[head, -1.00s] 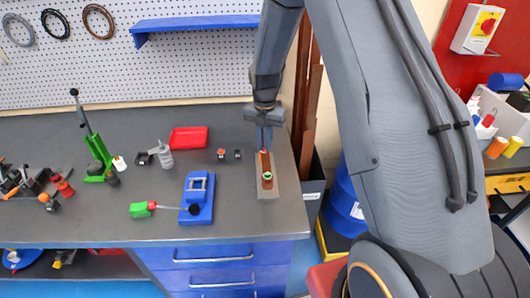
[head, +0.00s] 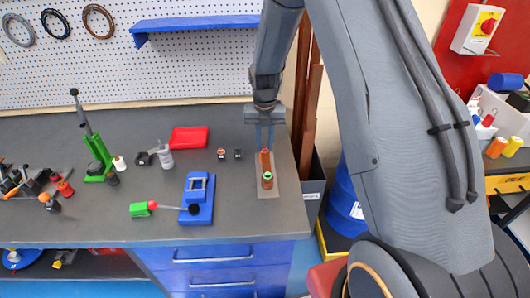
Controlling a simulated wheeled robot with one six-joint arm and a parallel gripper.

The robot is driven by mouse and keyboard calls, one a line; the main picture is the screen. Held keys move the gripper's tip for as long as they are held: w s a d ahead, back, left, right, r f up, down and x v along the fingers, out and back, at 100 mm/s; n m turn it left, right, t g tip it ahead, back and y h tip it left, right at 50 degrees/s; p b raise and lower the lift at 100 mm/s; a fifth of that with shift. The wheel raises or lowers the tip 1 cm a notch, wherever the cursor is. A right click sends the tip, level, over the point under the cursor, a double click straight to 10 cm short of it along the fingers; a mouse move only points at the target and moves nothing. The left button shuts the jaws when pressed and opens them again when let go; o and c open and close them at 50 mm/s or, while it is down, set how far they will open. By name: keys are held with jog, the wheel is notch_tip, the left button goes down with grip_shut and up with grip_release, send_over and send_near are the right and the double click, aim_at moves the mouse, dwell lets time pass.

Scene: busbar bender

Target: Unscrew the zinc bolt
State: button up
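I cannot make out the zinc bolt at this size.
A blue device (head: 198,203) and a green-handled tool (head: 139,210) lie left of the plate. A red tray (head: 189,137), two small dark blocks and a green lever tool (head: 96,155) are farther left. Tall copper bars (head: 310,110) stand behind the bench's right edge.

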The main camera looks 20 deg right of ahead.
jog(key=m, duration=0.5)
jog(key=shift+m, duration=0.3)
jog(key=shift+m, duration=0.6)
jog(key=m, duration=0.4)
jog(key=shift+m, duration=0.4)
jog(key=shift+m, duration=0.4)
jog(key=m, duration=0.4)
jog(key=shift+m, duration=0.3)
